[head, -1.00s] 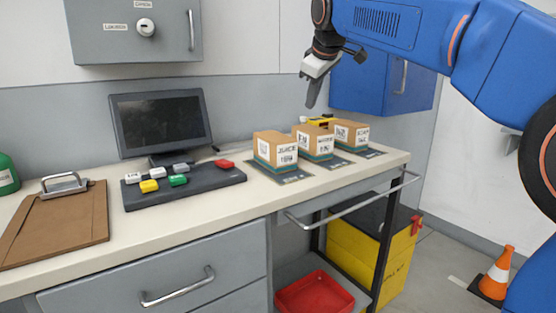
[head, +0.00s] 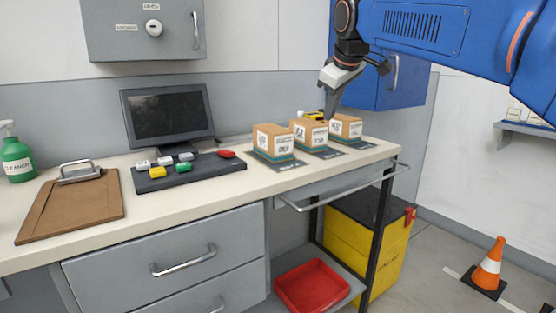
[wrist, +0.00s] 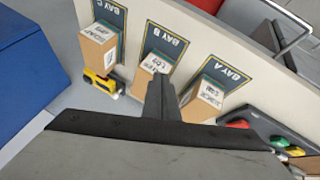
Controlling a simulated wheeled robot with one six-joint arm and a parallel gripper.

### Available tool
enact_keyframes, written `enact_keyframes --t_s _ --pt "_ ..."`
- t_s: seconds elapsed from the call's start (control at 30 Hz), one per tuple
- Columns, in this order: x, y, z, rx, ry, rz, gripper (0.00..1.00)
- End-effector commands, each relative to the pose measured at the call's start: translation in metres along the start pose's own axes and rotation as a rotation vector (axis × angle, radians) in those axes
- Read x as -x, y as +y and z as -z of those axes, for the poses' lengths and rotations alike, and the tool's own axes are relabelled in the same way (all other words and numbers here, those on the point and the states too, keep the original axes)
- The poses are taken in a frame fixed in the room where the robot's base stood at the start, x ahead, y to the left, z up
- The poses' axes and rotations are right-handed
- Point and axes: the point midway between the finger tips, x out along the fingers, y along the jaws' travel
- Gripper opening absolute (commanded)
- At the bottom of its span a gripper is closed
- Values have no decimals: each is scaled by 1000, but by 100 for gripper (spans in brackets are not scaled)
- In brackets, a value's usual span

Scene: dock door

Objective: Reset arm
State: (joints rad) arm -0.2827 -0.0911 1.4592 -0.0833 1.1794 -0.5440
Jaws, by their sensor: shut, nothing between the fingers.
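My gripper (head: 330,105) hangs from the blue arm in the head view, pointing down above and just behind the row of boxes. Its dark fingers are shut together with nothing between them. In the wrist view the shut fingers (wrist: 160,99) point toward the bench, between the middle box (wrist: 150,76) and the box on bay A (wrist: 203,103). Three cardboard boxes with labels stand on dark bay mats: the left box (head: 273,142), the middle one (head: 309,133) and the right one (head: 345,127).
A blue wall cabinet (head: 392,88) is close to the arm. A dark monitor (head: 165,115) stands behind a tray (head: 200,178) of coloured pieces. A yellow item (wrist: 100,83) lies behind the boxes. A clipboard (head: 70,210) lies on the left. An orange cone (head: 488,268) stands on the floor.

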Motion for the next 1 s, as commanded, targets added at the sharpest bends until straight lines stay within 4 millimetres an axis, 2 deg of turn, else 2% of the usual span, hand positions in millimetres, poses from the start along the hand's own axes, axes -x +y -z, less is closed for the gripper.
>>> enact_keyframes --t_s 0.17,0.47,0.67,0.8,1.0 --pt "3 -13 -47 -78 -21 3 0" --pt "-2 -64 -174 -294 -78 9 0" --pt "-14 -111 -260 -446 -115 8 0" --pt "-27 -149 -320 -554 -142 6 0" --pt "-50 -206 -399 -700 -177 1 0"
